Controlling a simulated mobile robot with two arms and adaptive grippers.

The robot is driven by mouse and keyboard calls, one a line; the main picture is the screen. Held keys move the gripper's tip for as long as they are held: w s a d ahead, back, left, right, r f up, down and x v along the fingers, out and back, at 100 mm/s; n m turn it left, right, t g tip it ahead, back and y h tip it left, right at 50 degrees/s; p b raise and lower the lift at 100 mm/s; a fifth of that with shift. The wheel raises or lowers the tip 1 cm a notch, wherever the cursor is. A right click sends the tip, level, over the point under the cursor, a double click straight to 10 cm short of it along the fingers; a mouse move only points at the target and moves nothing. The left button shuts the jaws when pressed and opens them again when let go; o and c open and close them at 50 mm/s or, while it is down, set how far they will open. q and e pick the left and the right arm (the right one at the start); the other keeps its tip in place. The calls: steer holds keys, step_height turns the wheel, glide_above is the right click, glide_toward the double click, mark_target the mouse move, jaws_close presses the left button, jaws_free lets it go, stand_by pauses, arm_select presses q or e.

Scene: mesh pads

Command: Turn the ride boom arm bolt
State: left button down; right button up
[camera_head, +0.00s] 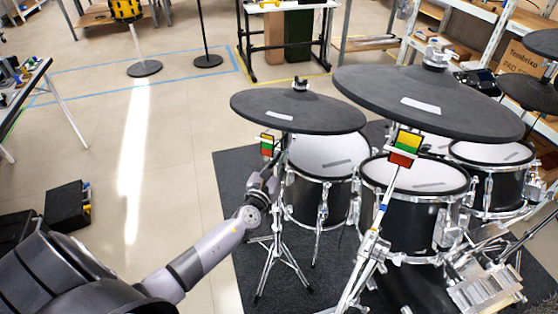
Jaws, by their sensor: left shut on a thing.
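My left arm comes in from the lower left, and my left gripper (278,170) is at the upper part of the left cymbal stand (268,247), below its dark cymbal pad (297,110). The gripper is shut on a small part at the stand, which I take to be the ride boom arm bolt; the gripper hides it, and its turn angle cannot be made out. A red, yellow and green tag (266,145) hangs just above the gripper. My right gripper is not in view.
A larger cymbal pad (428,102) on a second stand (377,245) is to the right, with another coloured tag (405,148). Drums with white mesh heads (327,155) stand close right of the gripper. A dark mat (232,175) lies below. The floor at left is mostly clear.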

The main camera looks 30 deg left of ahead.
arm_select(q)
steer(key=c, duration=1.9)
jaws_free()
steer(key=shift+s+a, duration=0.1)
steer(key=shift+a, duration=0.1)
steer(key=shift+o, duration=0.7)
steer(key=shift+d, duration=0.15)
steer(key=shift+s, duration=0.35)
steer(key=s+d, duration=0.1)
steer(key=s, duration=1)
steer(key=shift+s+d+f, duration=0.15)
steer(key=shift+s+d, duration=0.2)
steer(key=shift+d, duration=0.05)
steer(key=shift+w, duration=0.1)
